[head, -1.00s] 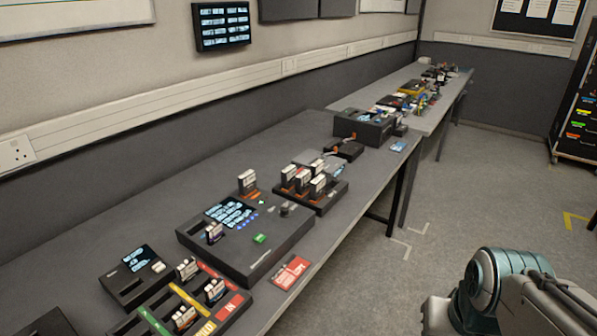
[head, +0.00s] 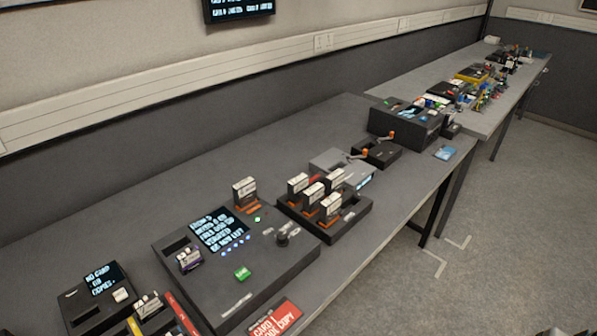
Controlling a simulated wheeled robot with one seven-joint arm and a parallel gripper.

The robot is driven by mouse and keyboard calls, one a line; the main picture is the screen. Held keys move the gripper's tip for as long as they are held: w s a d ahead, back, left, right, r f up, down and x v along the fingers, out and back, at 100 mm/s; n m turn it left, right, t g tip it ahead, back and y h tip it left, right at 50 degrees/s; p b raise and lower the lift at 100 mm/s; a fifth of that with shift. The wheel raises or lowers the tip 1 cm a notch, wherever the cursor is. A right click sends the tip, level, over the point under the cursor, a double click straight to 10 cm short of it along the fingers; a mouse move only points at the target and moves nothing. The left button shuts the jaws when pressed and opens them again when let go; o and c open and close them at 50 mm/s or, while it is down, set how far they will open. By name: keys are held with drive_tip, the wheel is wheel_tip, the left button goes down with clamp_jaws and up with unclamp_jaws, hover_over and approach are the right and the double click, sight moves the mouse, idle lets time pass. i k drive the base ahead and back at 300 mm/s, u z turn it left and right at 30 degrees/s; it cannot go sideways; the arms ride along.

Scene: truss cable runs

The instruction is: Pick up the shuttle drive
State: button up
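Several white-labelled drives with dark bodies stand on the table; I cannot tell which one is the shuttle drive. One drive (head: 245,193) stands upright in the back edge of a large dark console (head: 285,268). A smaller purple-edged drive (head: 190,260) sits in a slot at the console's left. Several drives with orange bases, one of them here (head: 331,207), stand in a dark rack (head: 352,220) right of the console. My gripper is out of view.
The console has a lit screen (head: 220,229) and a green button (head: 242,273). A red card (head: 273,319) lies at the table's front edge. A small screen unit (head: 97,296) is at left. The table behind the console is clear.

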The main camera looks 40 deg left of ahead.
sight(244, 192)
drive_tip(key=u, duration=0.5)
drive_tip(key=i, duration=0.75)
drive_tip(key=u, duration=1)
drive_tip(key=i, duration=0.65)
drive_tip(key=z, duration=0.05)
